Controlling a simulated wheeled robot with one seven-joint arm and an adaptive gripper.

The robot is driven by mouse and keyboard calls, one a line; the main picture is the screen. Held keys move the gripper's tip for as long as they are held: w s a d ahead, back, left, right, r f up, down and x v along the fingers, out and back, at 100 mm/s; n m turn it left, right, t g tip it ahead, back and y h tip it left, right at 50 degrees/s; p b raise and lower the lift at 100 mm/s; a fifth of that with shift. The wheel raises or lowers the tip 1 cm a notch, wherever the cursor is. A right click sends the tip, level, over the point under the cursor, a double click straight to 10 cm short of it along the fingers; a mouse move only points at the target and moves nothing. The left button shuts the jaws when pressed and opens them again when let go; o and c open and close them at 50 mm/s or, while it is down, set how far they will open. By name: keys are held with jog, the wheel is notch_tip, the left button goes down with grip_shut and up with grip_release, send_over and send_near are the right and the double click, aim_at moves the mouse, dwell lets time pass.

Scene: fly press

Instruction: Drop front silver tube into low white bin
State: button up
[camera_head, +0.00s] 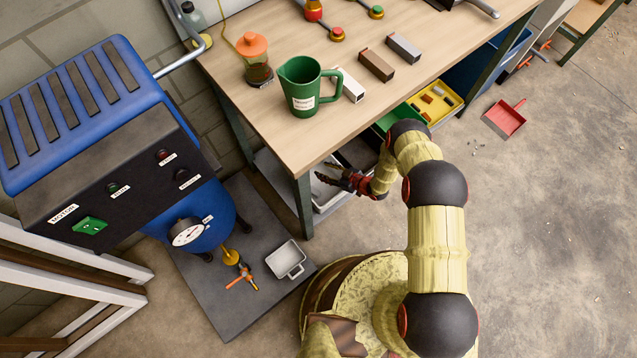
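A short, square silver-white tube (351,87) lies on the wooden workbench, nearest the front in a row of bars. The green jug's handle partly covers it. A grey silver bar (403,48) lies at the back of the row, with a brown bar (376,65) between them. A low white bin (328,200) sits on the shelf below the bench top, partly hidden by the bench leg and my gripper. My gripper (322,172) is below the bench edge, over or in front of this bin. Its dark fingers look spread, and I see nothing between them.
A green measuring jug (300,88) and an orange-topped jar (256,62) stand near the front of the bench. A yellow bin (436,101) and a green bin (388,118) are below its edge. A blue compressor (190,215) stands left.

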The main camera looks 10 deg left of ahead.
jog(key=v, duration=1.2)
